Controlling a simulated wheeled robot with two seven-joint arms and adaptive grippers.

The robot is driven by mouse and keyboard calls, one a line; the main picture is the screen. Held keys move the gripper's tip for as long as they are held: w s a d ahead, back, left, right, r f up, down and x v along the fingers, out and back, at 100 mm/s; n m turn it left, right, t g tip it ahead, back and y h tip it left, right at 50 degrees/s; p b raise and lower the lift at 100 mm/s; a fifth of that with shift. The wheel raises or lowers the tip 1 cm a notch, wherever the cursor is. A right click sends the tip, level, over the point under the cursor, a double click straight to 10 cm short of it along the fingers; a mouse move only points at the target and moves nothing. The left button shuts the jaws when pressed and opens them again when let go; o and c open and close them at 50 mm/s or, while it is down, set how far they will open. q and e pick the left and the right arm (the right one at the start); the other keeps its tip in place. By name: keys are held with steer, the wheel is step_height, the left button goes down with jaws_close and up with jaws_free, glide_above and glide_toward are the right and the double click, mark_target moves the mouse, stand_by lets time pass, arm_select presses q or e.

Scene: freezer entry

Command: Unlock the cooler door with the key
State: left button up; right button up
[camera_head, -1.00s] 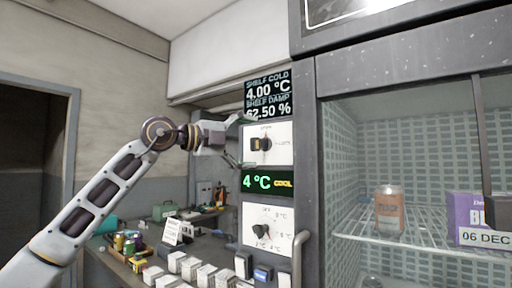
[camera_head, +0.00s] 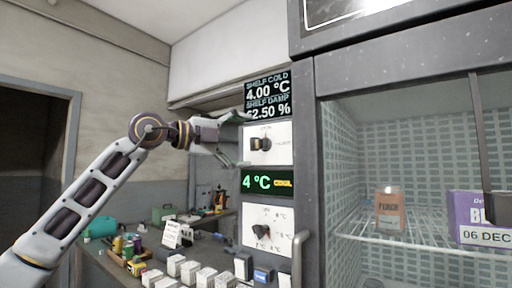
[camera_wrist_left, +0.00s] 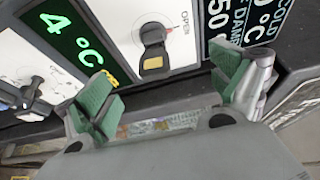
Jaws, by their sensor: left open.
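The upper white panel (camera_head: 267,144) on the cooler's control column carries a dark key-like knob with a yellow end (camera_head: 260,144). In the left wrist view this knob (camera_wrist_left: 153,45) stands ahead of the fingers, with the word OPEN beside it and a small red mark. My left gripper (camera_head: 236,142) is beside the panel's left edge. In the left wrist view its green-padded fingers (camera_wrist_left: 165,95) are spread apart with nothing between them. The cooler door (camera_head: 308,170) at right looks closed. My right gripper is not in view.
A green 4 °C display (camera_head: 267,182) and a lower dial (camera_head: 261,232) sit below the knob. A dark readout (camera_head: 268,96) is above. A counter with several white boxes (camera_head: 190,270) and a small sign (camera_head: 172,233) lies below my left arm.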

arm_select(q)
steer(key=shift+s+a+b, duration=0.75)
steer(key=shift+s+a, duration=0.1)
steer(key=shift+s, duration=0.35)
steer(key=shift+s+a+b, duration=0.7)
steer(key=shift+s+a, duration=0.15)
steer(key=shift+s, duration=0.3)
steer(key=shift+r, duration=0.1)
stand_by(0.6)
step_height(320, 180, up, 9)
steer(key=p, duration=0.9)
steer(key=shift+r+p, duration=0.35)
steer(key=shift+p, duration=0.15)
